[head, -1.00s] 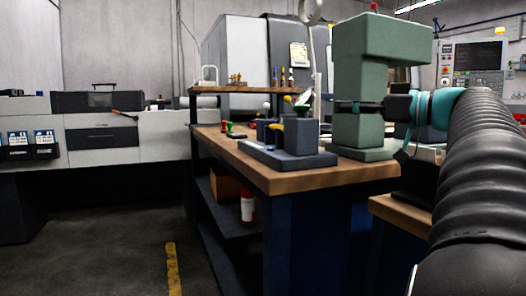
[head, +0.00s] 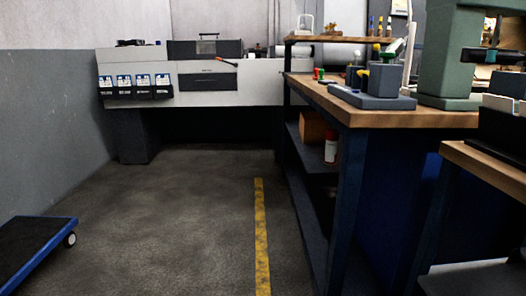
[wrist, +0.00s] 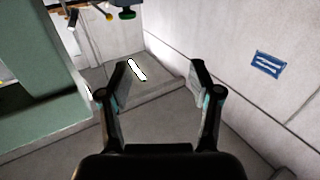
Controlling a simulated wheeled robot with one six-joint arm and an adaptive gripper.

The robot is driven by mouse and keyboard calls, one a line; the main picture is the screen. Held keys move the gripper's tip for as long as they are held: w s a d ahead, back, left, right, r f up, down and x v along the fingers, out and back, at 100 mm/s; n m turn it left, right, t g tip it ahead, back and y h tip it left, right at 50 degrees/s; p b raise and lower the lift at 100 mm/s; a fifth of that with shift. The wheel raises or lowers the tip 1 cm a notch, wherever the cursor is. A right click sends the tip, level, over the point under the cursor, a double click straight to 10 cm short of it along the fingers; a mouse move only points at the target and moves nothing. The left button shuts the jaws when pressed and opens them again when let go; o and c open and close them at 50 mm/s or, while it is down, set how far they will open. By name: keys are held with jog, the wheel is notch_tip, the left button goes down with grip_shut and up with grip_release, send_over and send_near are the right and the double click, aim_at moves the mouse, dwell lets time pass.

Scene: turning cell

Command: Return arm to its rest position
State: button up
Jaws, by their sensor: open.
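My gripper (wrist: 158,85) shows in the wrist view with its two fingers spread apart and nothing between them. Beyond the fingers are a pale wall and a grey surface with a small bright white strip (wrist: 137,70) on it. A green body (wrist: 40,70) stands at the left of the wrist view. My gripper cannot be made out clearly in the head view.
A workbench (head: 400,118) with a grey fixture block (head: 372,98) and a green press (head: 447,60) stands at right. A blue-edged cart (head: 35,250) is at lower left. A long grey machine (head: 205,85) stands behind. Floor by the yellow line (head: 262,235) is clear.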

jog(key=s+a+f+m+g+h+p, duration=0.1)
jog(key=s+a+f+m+g+h, duration=0.2)
jog(key=a+f, duration=0.7)
jog(key=s+a+f+m+g+h+p, duration=0.1)
jog(key=a+f+m+g+p, duration=0.2)
jog(key=a+f, duration=0.7)
jog(key=s+a+f+g+h, duration=0.3)
jog(key=s+f+h, duration=0.2)
jog(key=s+f, duration=0.9)
notch_tip(320, 180, down, 4)
jog(key=shift+s+f+g+p, duration=0.15)
jog(key=shift+f+g+p, duration=0.05)
jog(key=shift+g+p, duration=0.2)
